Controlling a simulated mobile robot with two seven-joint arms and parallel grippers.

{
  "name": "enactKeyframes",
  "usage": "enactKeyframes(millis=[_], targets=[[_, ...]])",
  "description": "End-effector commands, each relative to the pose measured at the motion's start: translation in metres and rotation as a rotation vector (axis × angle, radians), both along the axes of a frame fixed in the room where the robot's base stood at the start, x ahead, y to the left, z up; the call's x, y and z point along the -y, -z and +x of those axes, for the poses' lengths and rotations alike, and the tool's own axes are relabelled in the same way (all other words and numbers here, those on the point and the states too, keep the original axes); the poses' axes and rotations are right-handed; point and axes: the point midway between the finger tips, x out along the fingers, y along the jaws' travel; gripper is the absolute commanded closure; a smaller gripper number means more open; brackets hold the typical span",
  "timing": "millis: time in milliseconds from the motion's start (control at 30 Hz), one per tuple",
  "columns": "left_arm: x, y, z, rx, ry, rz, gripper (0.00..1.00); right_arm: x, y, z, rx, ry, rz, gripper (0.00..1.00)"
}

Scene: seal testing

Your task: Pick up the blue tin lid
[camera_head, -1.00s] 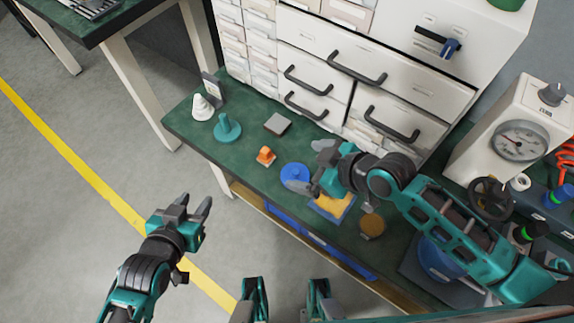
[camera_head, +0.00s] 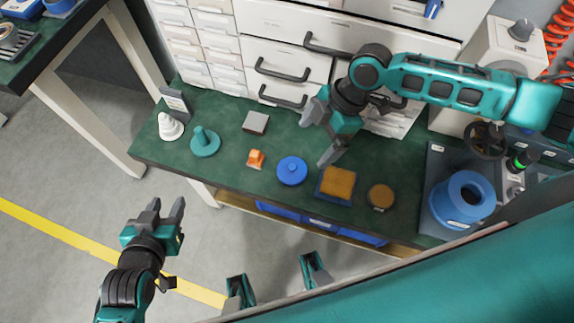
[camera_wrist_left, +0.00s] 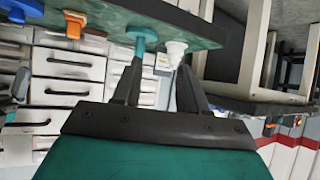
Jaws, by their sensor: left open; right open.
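The blue tin lid (camera_head: 292,170) is a flat round disc with a small knob, lying on the green bench top near its front edge. Part of a blue thing, probably this lid, shows at the top left of the left wrist view (camera_wrist_left: 22,8). My right gripper (camera_head: 318,132) is open and empty, above the bench, just beyond and to the right of the lid in the picture. It does not cover the lid. My left gripper (camera_head: 167,208) is open and empty, over the floor in front of the bench; its fingers also show in the left wrist view (camera_wrist_left: 160,80).
An orange piece (camera_head: 256,159) lies left of the lid and a blue tray with a tan pad (camera_head: 338,183) lies right. A round tan-topped piece (camera_head: 381,196), a teal knobbed disc (camera_head: 205,143), a white cone (camera_head: 170,126) and a blue pot (camera_head: 462,198) stand around. Drawers (camera_head: 285,65) rise behind.

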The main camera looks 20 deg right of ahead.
Motion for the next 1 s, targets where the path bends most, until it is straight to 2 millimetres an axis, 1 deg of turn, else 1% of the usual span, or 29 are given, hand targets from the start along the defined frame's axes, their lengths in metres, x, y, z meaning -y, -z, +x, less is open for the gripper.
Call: enactKeyframes(millis=[200, 300, 400, 567, 733, 833, 1000], targets=[[0.004, 0.007, 0.0, -0.004, 0.005, -0.006, 0.57, -0.017, 0.038, -0.001, -0.003, -0.001, 0.002, 0.0], [0.005, 0.008, 0.0, -0.008, 0.006, -0.009, 0.57, -0.023, 0.054, -0.002, -0.002, -0.001, 0.003, 0.0], [0.006, 0.009, 0.0, -0.009, 0.007, -0.011, 0.57, -0.027, 0.063, -0.001, -0.001, 0.0, 0.002, 0.0], [0.006, 0.009, 0.002, -0.005, 0.007, -0.012, 0.57, -0.033, 0.072, -0.001, 0.0, -0.001, 0.003, 0.0], [0.008, 0.012, 0.004, -0.003, 0.009, -0.017, 0.57, -0.046, 0.095, 0.003, 0.001, -0.002, 0.003, 0.0], [0.009, 0.011, 0.005, -0.002, 0.011, -0.02, 0.57, -0.05, 0.107, 0.003, 0.0, -0.001, 0.001, 0.0], [0.011, 0.01, 0.006, 0.0, 0.013, -0.023, 0.57, -0.053, 0.113, 0.003, 0.002, 0.0, 0.001, 0.0]])
